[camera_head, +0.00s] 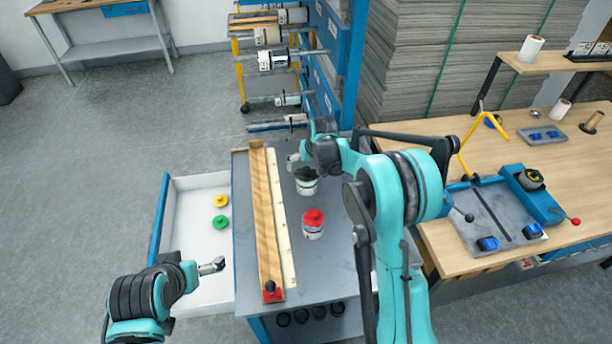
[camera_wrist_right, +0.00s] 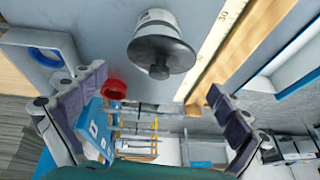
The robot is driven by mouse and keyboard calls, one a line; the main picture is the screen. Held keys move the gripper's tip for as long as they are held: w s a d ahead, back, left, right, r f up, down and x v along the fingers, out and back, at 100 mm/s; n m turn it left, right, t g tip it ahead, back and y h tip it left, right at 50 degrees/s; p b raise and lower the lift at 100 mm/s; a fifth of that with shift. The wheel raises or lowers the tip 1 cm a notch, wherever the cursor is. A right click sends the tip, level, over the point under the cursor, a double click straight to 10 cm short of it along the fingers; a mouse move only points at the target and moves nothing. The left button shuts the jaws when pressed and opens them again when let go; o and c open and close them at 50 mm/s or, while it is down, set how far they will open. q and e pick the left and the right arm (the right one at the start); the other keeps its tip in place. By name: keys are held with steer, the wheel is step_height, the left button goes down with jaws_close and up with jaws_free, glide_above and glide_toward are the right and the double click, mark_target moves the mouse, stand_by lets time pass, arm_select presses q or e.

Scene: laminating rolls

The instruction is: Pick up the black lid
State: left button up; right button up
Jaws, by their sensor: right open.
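The black lid (camera_head: 306,173) sits on a white jar (camera_head: 307,188) that stands on the grey table. In the right wrist view the black lid (camera_wrist_right: 160,56), with its round knob, is large at the top middle. My right gripper (camera_head: 298,160) is just behind and left of the lid in the head view. In the right wrist view its fingers (camera_wrist_right: 157,82) are wide apart with nothing between them, and the lid appears beyond their tips. My left gripper (camera_head: 212,266) hangs over the drawer's front side, away from the lid; its finger gap is too small to make out.
A jar with a red lid (camera_head: 313,217) stands in front of the black-lidded one. A wooden bar (camera_head: 266,215) and a pale ruler (camera_head: 282,220) lie left of both jars. The open white drawer (camera_head: 190,250) holds yellow (camera_head: 221,201) and green (camera_head: 220,222) lids. A workbench (camera_head: 450,240) is at right.

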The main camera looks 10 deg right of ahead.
mark_target(307, 169)
steer(key=b+x, duration=0.1)
steer(key=x, duration=0.3)
steer(key=shift+f, duration=0.3)
steer(key=shift+r, duration=0.1)
steer(key=c, duration=1.2)
steer(key=shift+o, duration=0.2)
